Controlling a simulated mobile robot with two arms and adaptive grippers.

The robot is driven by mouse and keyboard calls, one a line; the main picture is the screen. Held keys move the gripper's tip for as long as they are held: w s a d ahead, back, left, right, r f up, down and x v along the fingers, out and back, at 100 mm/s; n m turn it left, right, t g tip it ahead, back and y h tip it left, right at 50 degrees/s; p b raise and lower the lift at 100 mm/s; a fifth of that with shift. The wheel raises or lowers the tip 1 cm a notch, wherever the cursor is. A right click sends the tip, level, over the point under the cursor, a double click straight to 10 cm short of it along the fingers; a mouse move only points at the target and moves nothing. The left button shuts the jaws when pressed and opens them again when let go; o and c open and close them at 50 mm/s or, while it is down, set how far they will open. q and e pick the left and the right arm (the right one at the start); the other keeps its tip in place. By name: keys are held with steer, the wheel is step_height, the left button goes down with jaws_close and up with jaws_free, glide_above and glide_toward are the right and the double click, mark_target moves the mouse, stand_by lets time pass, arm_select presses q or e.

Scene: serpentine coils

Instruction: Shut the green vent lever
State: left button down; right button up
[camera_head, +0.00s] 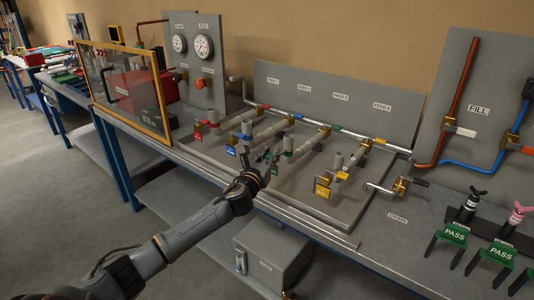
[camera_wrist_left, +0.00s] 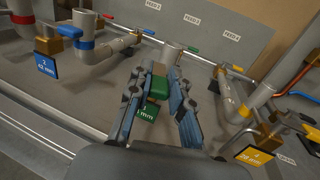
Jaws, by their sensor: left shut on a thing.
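My left gripper (camera_head: 268,165) reaches in over the front of the grey coil tray, at the third pipe from the left, which has a green band (camera_head: 288,144). In the left wrist view its two blue-padded fingers (camera_wrist_left: 160,76) are closed around the green vent lever (camera_wrist_left: 159,88), one on each side. A brass valve body shows just behind the lever. A green size tag (camera_wrist_left: 147,112) hangs below it, partly hidden by the fingers. In the head view the lever is mostly hidden by the gripper. My right gripper is not in view.
Neighbouring pipes carry a blue tag (camera_wrist_left: 45,65) on the left and a yellow tag (camera_wrist_left: 254,155) on the right. A red tag (camera_head: 199,136) is further left. Feed valves with coloured levers line the back rail. A gauge panel (camera_head: 194,60) stands behind left. The tray's front rim is clear.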

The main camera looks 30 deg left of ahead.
arm_select(q)
steer(key=shift+w+d+n+g+y+b, duration=0.4)
steer(key=shift+d+n+g+y+b, duration=0.15)
steer(key=shift+n+g+y, duration=1.3)
steer(key=shift+w+d+n+g+y+b, duration=0.55)
steer(key=shift+n+g+y, duration=0.9)
steer(key=shift+y, duration=0.75)
steer(key=shift+w+d+n+g+y+b, duration=0.3)
steer(key=shift+d+n+g+y+b, duration=0.25)
steer(key=shift+n+g+y, duration=1.15)
steer(key=shift+y, duration=0.45)
steer(key=shift+r, duration=0.1)
steer(key=c, duration=1.2)
jaws_free()
